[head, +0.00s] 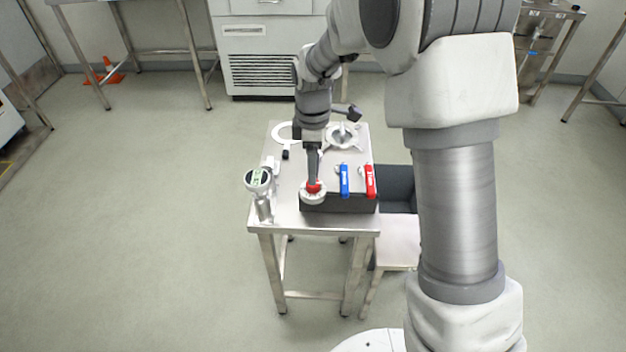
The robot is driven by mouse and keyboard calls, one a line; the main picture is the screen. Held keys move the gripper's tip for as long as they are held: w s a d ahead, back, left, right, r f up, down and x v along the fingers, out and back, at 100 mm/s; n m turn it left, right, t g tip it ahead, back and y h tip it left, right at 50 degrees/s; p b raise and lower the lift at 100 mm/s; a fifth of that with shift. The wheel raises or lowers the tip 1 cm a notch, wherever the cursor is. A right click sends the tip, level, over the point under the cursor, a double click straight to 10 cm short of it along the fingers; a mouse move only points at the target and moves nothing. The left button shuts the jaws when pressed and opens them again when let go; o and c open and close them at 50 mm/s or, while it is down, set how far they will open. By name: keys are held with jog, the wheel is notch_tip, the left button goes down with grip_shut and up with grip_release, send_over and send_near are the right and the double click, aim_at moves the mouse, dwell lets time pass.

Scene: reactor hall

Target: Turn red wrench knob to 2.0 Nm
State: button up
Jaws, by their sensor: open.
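A red knob (313,188) sits on a round pale dial (313,198) at the front left of a dark box on a small metal table. My gripper (314,179) points down right over the red knob, with its fingertips at the knob or just above it. Its jaws are open; the gap between the fingers is too small to see. The dial's markings are too small to read. A red wrench (370,182) and a blue wrench (344,181) stand side by side at the dark box (345,203), right of the dial.
A white ring-shaped tool (284,133) and a metal flanged part (342,136) lie at the back of the table (312,222). A lower bench (400,240) adjoins on the right.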

notch_tip(320, 180, down, 5)
jog(key=shift+f, duration=0.1)
dwell(0.3)
grip_shut()
